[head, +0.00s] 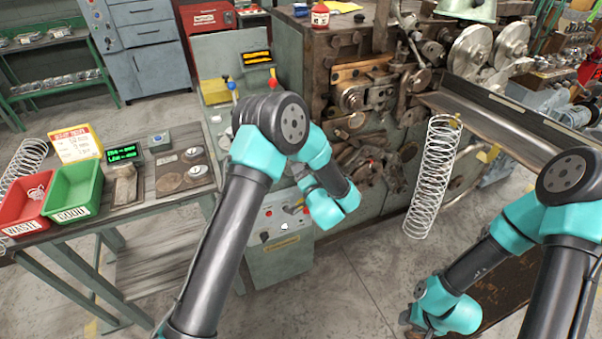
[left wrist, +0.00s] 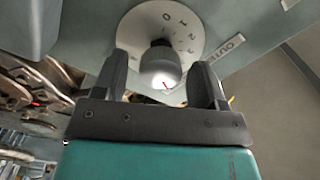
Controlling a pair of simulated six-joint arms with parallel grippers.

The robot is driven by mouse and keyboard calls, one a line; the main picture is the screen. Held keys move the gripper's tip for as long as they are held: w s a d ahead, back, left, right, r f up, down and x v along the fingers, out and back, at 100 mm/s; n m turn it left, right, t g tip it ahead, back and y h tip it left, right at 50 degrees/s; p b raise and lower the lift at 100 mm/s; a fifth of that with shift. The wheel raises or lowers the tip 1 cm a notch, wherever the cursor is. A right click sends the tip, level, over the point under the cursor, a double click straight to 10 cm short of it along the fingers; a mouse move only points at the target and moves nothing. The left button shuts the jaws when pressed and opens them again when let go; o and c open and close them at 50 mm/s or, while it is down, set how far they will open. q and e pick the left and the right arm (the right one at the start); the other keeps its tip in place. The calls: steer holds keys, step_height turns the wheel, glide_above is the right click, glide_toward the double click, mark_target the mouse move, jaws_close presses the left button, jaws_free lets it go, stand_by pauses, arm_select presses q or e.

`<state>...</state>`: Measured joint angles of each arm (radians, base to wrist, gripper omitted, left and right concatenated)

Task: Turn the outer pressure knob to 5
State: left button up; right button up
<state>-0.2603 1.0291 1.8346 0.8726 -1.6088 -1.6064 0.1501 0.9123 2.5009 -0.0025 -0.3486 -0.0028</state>
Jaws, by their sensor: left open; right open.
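The knob (left wrist: 160,68) is a pale grey cylinder with a thin red line on its face. It sits on a round white dial (left wrist: 142,22) with printed numbers, 0, 1 and 2 among them, beside a partly cut-off label (left wrist: 226,48) reading "OUT". My left gripper (left wrist: 159,62) is open, one finger on each side of the knob; whether either touches it I cannot tell. The red line points toward the lower right of the picture, and the number at it is hidden. In the head view my left wrist is by the grey control panel (head: 281,246), its fingers hidden. My right gripper's fingers do not show.
The coiler machine (head: 325,110) stands behind the panel, with a hanging wire spring (head: 432,175) at its right. At left, a bench holds a red bin (head: 25,222), a green bin (head: 72,212) and a green-lit display (head: 122,154). Floor between bench and panel is partly clear.

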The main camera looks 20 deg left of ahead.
arm_select(q)
steer(key=v, duration=1.6)
steer(key=shift+s+d, duration=0.3)
steer(key=s+a+f+n+g+h, duration=0.1)
steer(key=a+f+n+g+h, duration=0.15)
steer(key=a+f+h, duration=0.35)
steer(key=a+f+n+g+h, duration=0.1)
steer(key=a+f+g+h, duration=0.25)
steer(key=f, duration=0.45)
steer(key=s+a+f+n+g+h, duration=0.1)
steer(key=s+a+f+g+h, duration=0.1)
steer(key=s, duration=0.6)
steer(key=s+a+f+n+g+h, duration=0.2)
steer(key=s+a+f+g+h, duration=0.1)
steer(key=s, duration=0.5)
steer(key=shift+s+f+g, duration=0.4)
steer(key=shift+f+g, duration=0.15)
steer(key=shift+g, duration=0.65)
steer(key=shift+c, duration=0.5)
